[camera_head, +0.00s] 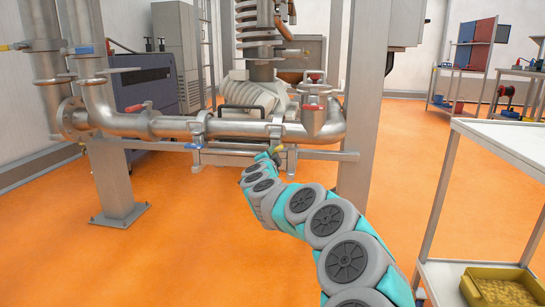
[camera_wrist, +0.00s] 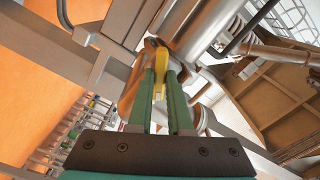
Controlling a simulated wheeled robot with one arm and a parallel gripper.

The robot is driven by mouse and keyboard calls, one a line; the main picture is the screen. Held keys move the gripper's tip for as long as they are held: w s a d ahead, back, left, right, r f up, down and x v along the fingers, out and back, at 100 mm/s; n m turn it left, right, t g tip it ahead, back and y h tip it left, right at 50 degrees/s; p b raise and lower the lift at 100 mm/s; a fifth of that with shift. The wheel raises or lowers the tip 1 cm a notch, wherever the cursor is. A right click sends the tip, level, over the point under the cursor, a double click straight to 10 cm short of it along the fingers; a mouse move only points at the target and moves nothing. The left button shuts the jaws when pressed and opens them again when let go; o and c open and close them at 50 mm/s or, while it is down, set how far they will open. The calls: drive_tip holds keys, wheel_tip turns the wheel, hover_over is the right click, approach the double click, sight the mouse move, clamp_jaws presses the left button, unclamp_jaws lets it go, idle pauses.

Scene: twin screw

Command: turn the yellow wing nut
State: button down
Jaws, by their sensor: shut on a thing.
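The yellow wing nut (camera_wrist: 160,68) is between the two green fingers of my gripper (camera_wrist: 160,80) in the wrist view. The fingers are shut on it, one on each side. In the head view, my arm reaches forward to the pipe frame, and a small yellow-green piece of the wing nut (camera_head: 277,150) shows just beyond my gripper (camera_head: 266,157), below the horizontal pipe. The fingers are small there, and their grip is hard to see from that view. The mount behind the wing nut is partly hidden by the fingers.
A thick steel pipe (camera_head: 225,129) runs just above my gripper, with a blue valve handle (camera_head: 193,146) to the left and a red-handled valve (camera_head: 313,108) to the right. A grey post (camera_head: 366,90) stands close right. A white table (camera_head: 510,140) is at right; orange floor is open front left.

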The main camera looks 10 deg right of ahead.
drive_tip(key=shift+f+m+b, duration=0.1)
drive_tip(key=shift+m+b, duration=1.35)
drive_tip(key=shift+m, duration=1.45)
drive_tip(key=shift+d, duration=0.1)
drive_tip(key=c, duration=0.8)
unclamp_jaws()
drive_tip(key=shift+c, duration=0.2)
drive_tip(key=v, duration=0.7)
drive_tip(key=shift+s, duration=0.35)
